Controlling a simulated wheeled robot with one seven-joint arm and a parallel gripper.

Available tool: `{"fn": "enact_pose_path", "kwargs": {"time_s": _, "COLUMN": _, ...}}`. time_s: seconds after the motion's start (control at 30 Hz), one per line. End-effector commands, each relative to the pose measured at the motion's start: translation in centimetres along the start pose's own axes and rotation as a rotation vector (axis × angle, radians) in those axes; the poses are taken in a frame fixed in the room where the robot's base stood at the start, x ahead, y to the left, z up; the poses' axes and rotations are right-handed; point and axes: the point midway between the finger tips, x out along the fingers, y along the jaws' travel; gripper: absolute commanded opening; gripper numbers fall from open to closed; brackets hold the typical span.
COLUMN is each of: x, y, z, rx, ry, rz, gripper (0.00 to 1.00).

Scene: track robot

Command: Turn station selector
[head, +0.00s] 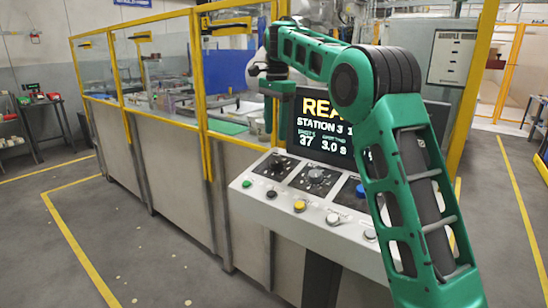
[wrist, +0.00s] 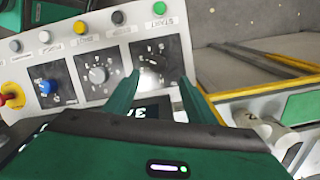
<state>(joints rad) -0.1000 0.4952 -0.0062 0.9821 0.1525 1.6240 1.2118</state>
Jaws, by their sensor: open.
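The sloped control panel (head: 255,200) carries three square dial plates; I cannot read which is labelled as the station selector. The plate nearest the green START button holds a small black pointer knob (wrist: 152,62), which also shows in the head view (head: 278,166). The middle plate has a silver round knob (wrist: 97,74). The third has a blue knob (wrist: 46,87). My gripper (wrist: 160,76) is open, its two green fingers pointing at the plate with the black knob, one on either side in the wrist view. Contact cannot be told. In the head view, my gripper (head: 271,132) hangs above that plate.
A row of buttons lines the panel's front edge, including green (wrist: 159,20) and yellow (wrist: 80,28). A red-and-yellow stop button (wrist: 12,95) is at the wrist view's left. Yellow-framed fencing (head: 205,90) stands left.

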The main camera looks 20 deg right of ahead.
Motion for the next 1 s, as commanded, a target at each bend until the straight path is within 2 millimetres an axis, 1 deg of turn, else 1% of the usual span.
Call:
{"fn": "enact_pose_path", "kwargs": {"time_s": 0.3, "x": 5.4, "y": 0.3, "z": -0.5, "rx": 0.004, "ry": 0.0, "rz": 0.004, "gripper": 0.5}}
{"fn": "enact_pose_path", "kwargs": {"time_s": 0.5, "x": 8.2, "y": 0.3, "z": -0.6, "rx": 0.006, "ry": 0.001, "rz": 0.002, "gripper": 0.5}}
{"fn": "enact_pose_path", "kwargs": {"time_s": 0.7, "x": 9.6, "y": 0.3, "z": -0.6, "rx": 0.005, "ry": 0.001, "rz": 0.0, "gripper": 0.5}}
{"fn": "enact_pose_path", "kwargs": {"time_s": 1.0, "x": 9.7, "y": 0.3, "z": -0.6, "rx": 0.005, "ry": 0.001, "rz": 0.0, "gripper": 0.5}}
